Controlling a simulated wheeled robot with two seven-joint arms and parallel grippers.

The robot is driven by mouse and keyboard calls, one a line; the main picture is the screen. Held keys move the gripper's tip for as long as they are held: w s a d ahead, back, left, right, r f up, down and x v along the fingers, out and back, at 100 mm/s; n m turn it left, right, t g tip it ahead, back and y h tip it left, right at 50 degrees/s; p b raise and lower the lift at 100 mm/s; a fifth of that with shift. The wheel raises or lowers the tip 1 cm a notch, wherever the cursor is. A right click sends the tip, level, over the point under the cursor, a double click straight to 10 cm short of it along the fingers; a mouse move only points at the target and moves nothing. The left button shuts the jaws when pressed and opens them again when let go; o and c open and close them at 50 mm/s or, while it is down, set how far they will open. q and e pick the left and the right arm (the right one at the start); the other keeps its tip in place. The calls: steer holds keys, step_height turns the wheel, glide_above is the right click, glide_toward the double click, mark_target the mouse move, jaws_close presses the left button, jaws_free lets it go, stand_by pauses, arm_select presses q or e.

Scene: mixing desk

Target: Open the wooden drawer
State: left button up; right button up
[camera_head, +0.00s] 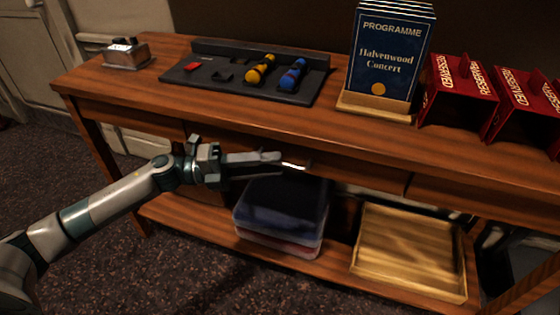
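The wooden drawer (355,174) is in the front of the brown wooden desk (200,112), under its top, and its front looks flush with the desk. A bright metal handle (295,166) shows on the drawer front. My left gripper (282,160) comes in from the left, its fingers pointing right, with the tips at or very near the handle. I cannot tell whether they touch it or how far apart they are. The gripper and its fingers hide part of the drawer front. My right gripper is not in view.
On the desk are a metal box (127,55), a dark tool tray (200,88), a programme stand (372,106) and red "reserved" holders (458,95). Folded cloths (285,210) and a wooden tray (410,250) sit on the lower shelf. The floor in front is clear.

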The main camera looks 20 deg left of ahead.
arm_select(q)
steer(key=shift+x, duration=1.45)
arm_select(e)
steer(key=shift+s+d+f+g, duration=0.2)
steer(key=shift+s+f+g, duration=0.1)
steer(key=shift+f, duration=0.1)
arm_select(q)
jaws_close()
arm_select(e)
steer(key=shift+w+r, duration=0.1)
arm_select(q)
steer(key=shift+s, duration=0.1)
